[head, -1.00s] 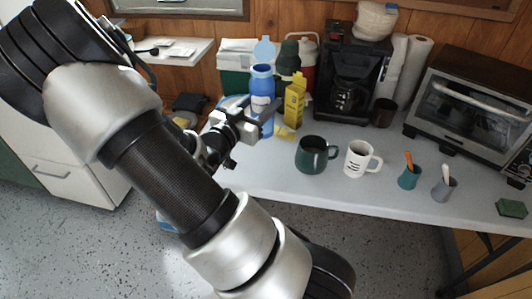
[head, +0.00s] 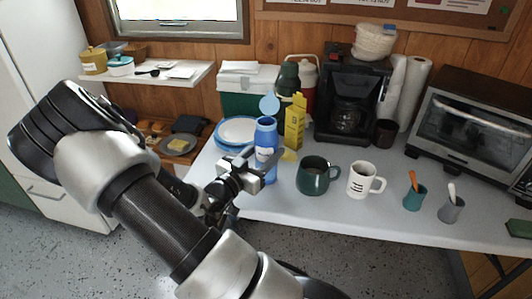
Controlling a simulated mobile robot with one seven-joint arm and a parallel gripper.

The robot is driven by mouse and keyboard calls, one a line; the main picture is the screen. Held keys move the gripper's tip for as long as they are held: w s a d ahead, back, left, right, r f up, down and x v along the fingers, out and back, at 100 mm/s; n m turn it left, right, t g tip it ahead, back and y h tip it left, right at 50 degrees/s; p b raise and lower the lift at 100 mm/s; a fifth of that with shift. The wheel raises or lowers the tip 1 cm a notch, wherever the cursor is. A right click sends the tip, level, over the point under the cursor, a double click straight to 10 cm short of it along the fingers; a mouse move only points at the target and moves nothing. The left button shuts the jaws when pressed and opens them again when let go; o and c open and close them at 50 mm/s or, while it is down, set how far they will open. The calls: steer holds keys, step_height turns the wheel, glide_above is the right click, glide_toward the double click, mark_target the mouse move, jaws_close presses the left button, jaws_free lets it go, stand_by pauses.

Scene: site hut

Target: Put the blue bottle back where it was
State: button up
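The blue bottle (head: 266,134) stands upright with its light blue lid tipped open, at the left part of the white table (head: 370,220) in the head view. My gripper (head: 266,160) reaches in from the left and is shut on the bottle's body at about mid-height. The gripper hides part of the bottle. I cannot tell whether its base touches the table.
A yellow box (head: 294,123) stands just behind the bottle, with blue-rimmed plates (head: 236,131) behind to the left. A dark green mug (head: 314,178) and white mug (head: 360,181) stand to the right. The table front is clear.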

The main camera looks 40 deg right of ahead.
steer(key=o, duration=0.9)
steer(key=shift+f, duration=0.15)
steer(key=o, duration=0.5)
